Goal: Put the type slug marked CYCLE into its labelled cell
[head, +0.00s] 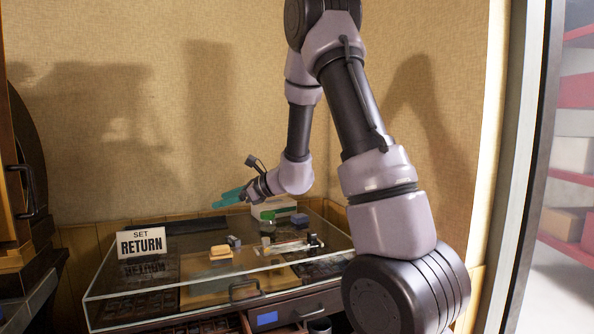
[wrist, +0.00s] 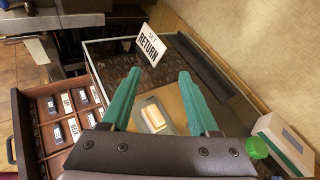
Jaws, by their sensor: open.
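My gripper (head: 228,198) has teal fingers and is raised above the glass-topped case (head: 110,290). In the wrist view my gripper (wrist: 160,74) is open, with nothing between its fingertips. An open wooden drawer (wrist: 27,118) at the left of the wrist view is divided into cells that hold several small dark pieces and white labels. The lettering there is too small to read, so I cannot tell which slug or cell is marked CYCLE. In the head view the inside of the drawer is mostly hidden.
A SET RETURN sign (head: 141,242) stands at the case's left. A cream and orange block (head: 221,252), a small grey block (head: 234,241), a blue block (head: 299,219) and a white-and-green box (head: 272,207) are on the case. The wall is close behind.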

